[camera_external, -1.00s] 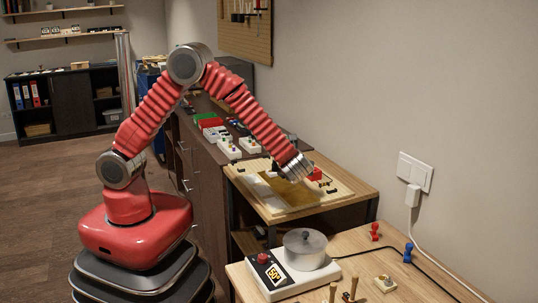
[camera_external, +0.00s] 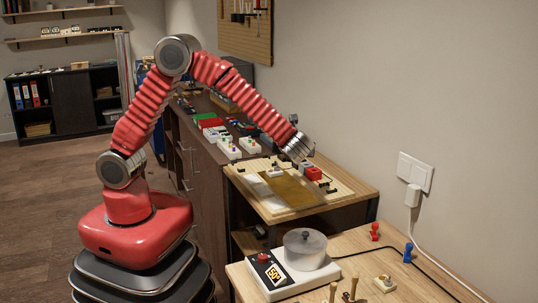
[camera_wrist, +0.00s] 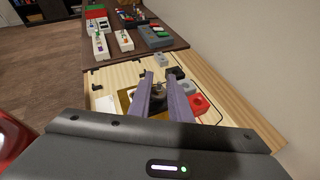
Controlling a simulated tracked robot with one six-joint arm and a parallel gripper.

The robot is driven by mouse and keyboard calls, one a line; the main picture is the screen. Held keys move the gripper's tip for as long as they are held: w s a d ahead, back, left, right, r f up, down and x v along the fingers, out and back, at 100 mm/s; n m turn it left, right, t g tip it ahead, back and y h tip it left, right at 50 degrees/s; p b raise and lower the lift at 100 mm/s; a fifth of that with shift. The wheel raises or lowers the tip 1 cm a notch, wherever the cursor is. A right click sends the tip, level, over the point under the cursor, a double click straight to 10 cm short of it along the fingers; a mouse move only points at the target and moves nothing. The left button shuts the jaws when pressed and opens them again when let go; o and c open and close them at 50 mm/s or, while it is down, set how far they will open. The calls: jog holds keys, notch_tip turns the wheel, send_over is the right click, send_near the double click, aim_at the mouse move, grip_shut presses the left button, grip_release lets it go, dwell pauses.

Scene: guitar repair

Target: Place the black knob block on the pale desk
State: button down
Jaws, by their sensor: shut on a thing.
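My gripper (camera_external: 301,157) is above the wooden work board in the external view. In the wrist view its two fingers (camera_wrist: 161,82) are shut on a small dark block with a rounded top, the black knob block (camera_wrist: 158,90). The fingers hide part of it. In the external view the held block is too small to tell apart from the dark parts below the gripper. The pale desk (camera_external: 390,248) fills the front right of the external view, nearer the camera than the board and apart from the gripper.
The work board (camera_external: 347,186) bears an amber sheet (camera_external: 290,192) and a red block (camera_external: 314,173), which also shows right of my fingers in the wrist view (camera_wrist: 198,103).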

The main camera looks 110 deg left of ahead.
jog(key=shift+w+f, duration=0.1)
jog(key=shift+w, duration=0.05)
jog(key=w+d+f+m+t, duration=0.2)
jog(key=w+d+m+t, duration=0.6)
jog(key=w+m+t, duration=0.25)
jog(key=d+f+m+t+h, duration=0.1)
jog(key=d+m+t+h, duration=0.1)
jog(key=d, duration=0.4)
jog(key=d+f+m+t+h, duration=0.1)
jog(key=d+m+t+h, duration=0.1)
jog(key=d, duration=0.5)
jog(key=d+f+m+t+h, duration=0.1)
jog(key=d+m+t+h, duration=0.2)
jog(key=d, duration=0.4)
jog(key=shift+d+f, duration=0.15)
jog(key=shift+m+h, duration=0.65)
jog(key=shift+h, duration=0.15)
jog(key=d, duration=0.1)
jog(key=d+r, duration=0.1)
jog(key=d, duration=0.2)
jog(key=shift+s+d+r, duration=0.15)
jog(key=shift+s+d, duration=0.1)
jog(key=shift+d, duration=0.1)
jog(key=shift+a, duration=0.15)
